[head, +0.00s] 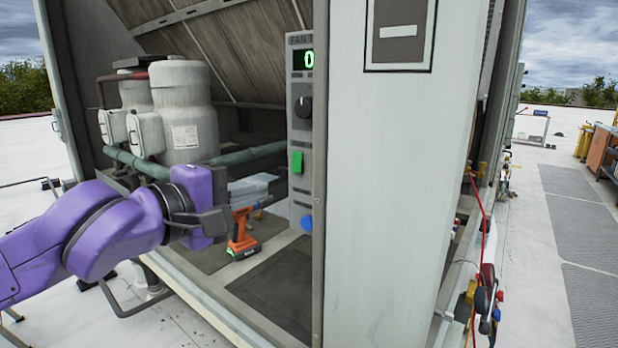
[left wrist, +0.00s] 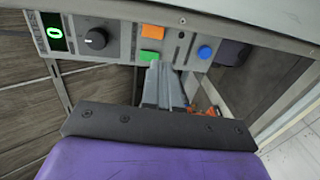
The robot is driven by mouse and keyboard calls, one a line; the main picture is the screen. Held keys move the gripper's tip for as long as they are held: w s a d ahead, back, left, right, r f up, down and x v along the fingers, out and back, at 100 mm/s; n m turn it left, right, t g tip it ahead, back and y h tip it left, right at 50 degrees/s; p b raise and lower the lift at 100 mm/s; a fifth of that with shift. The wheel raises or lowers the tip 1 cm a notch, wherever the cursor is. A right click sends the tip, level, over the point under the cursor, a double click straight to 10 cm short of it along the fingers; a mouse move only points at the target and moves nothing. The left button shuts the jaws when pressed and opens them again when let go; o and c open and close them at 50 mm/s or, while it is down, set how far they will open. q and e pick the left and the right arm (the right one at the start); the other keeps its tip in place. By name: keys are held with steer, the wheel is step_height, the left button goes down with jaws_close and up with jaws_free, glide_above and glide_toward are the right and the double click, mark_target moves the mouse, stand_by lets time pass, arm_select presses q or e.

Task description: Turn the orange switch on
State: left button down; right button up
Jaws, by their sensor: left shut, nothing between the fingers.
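The orange switch (left wrist: 152,31) shows in the left wrist view on a grey control panel (left wrist: 122,20), just above a green button (left wrist: 149,56). I cannot make out the orange switch in the head view; the green button (head: 297,161) shows there. My left gripper (head: 268,180) is shut and empty, its fingers pointing at the panel, below and left of the green button. In the left wrist view, the shut fingers (left wrist: 165,70) overlap the lower right of the green button. I cannot tell whether they touch it. My right gripper is in neither view.
The panel also has a green display reading 0 (head: 309,60), a black knob (head: 304,106) and a blue button (head: 306,223). An orange and black drill (head: 243,235) stands on the cabinet floor below my gripper. Grey tanks (head: 187,110) stand behind; a wide cabinet post (head: 385,200) is right.

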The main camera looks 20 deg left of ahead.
arm_select(q)
steer(key=x, duration=1.4)
steer(key=shift+f, duration=0.1)
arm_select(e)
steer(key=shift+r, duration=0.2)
arm_select(q)
steer(key=shift+s, duration=0.1)
